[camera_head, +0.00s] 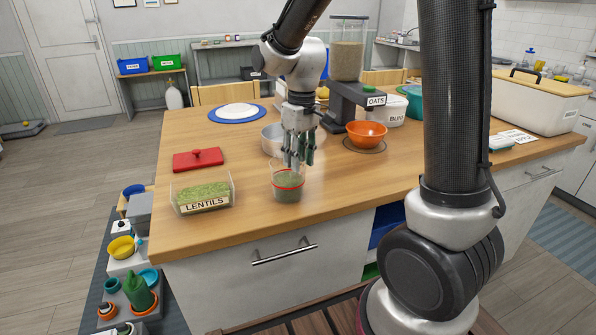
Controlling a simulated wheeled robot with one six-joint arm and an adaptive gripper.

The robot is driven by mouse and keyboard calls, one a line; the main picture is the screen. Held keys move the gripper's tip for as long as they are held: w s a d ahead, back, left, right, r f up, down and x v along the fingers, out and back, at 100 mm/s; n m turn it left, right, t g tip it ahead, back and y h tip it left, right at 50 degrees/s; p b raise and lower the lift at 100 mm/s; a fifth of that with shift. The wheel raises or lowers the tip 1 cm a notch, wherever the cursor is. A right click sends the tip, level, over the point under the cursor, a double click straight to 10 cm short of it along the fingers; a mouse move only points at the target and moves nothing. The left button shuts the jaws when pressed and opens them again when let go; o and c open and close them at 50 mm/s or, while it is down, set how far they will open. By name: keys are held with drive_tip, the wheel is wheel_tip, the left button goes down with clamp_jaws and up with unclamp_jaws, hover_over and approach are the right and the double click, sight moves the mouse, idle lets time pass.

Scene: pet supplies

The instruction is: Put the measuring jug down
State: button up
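The measuring jug (287,190) is clear, with a red band and green contents, probably lentils. It appears upright near the front edge of the wooden worktop (240,235). My gripper (299,160) points down at the jug's rim, with its fingers overlapping the jug's upper back and right side. The picture does not show clearly whether the fingers grip the jug or only stand beside it. I cannot tell whether the jug's base touches the worktop.
A clear bin labelled LENTILS (203,195) stands left of the jug, with a red lid (197,160) behind it. A metal bowl (272,139) is behind my gripper. An orange bowl (366,134) and an oats dispenser (347,85) stand further right. Bare wood lies right of the jug.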

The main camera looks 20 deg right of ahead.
wheel_tip(320, 180, up, 7)
drive_tip(key=shift+w+d+f, duration=0.1)
drive_tip(key=shift+d, duration=0.05)
drive_tip(key=shift+s+d+r, duration=0.25)
drive_tip(key=shift+r, duration=0.2)
drive_tip(key=s+d+r+m+t, duration=0.2)
drive_tip(key=s+d, duration=0.3)
drive_tip(key=s, duration=0.5)
drive_tip(key=s+d+r+m+t, duration=0.2)
drive_tip(key=s+d, duration=0.3)
drive_tip(key=s, duration=0.5)
drive_tip(key=shift+d+m+t+h, duration=0.3)
drive_tip(key=shift+s, duration=0.1)
